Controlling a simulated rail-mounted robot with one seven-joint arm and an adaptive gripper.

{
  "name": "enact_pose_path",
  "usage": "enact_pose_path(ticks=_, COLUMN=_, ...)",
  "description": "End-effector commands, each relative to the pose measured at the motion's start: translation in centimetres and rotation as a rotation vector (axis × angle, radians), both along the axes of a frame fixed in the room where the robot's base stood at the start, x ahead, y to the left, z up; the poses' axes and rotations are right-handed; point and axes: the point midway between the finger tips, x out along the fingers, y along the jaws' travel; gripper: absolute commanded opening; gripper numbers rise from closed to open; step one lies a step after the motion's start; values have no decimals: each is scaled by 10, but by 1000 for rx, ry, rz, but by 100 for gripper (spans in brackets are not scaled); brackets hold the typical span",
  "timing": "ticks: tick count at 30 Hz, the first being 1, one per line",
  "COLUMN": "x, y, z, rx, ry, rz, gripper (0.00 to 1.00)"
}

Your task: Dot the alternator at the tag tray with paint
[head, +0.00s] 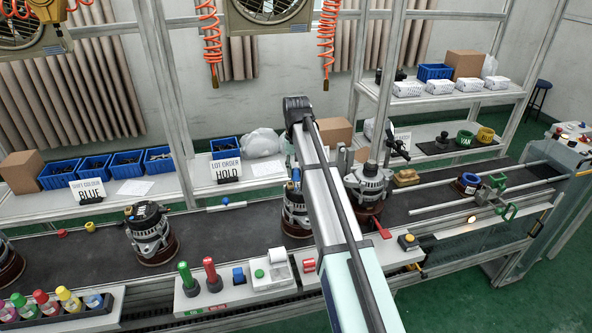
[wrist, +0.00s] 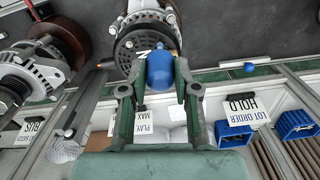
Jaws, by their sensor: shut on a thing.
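My gripper (wrist: 158,88) is shut on a blue, round-ended paint marker (wrist: 160,72), seen in the wrist view in front of an alternator (wrist: 148,22). I cannot tell whether the marker touches it. In the head view, the blue marker (head: 295,175) shows at the top of the middle alternator (head: 294,212), which is partly hidden by my arm. Another alternator (head: 150,232) stands to the left on a brown round base, and one (head: 368,182) to the right. I cannot make out which place is the tag tray.
Signs read "SHIFT COLOUR BLUE" (head: 87,191) and "LOT ORDER HOLD" (head: 227,170). A rack of coloured bottles (head: 60,305) stands front left. Green and red upright handles (head: 198,279) stand on a front panel. A white strip with a blue knob (head: 225,202) lies along the belt's (head: 90,262) back edge.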

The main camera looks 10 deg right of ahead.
Motion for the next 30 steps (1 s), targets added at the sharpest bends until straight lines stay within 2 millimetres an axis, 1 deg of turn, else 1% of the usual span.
enact_pose_path(ticks=23, x=0, y=0, z=-10, rx=0, ry=0, rz=0, gripper=5)
enact_pose_path(ticks=30, x=0, y=0, z=-10, rx=0, ry=0, rz=0, gripper=5)
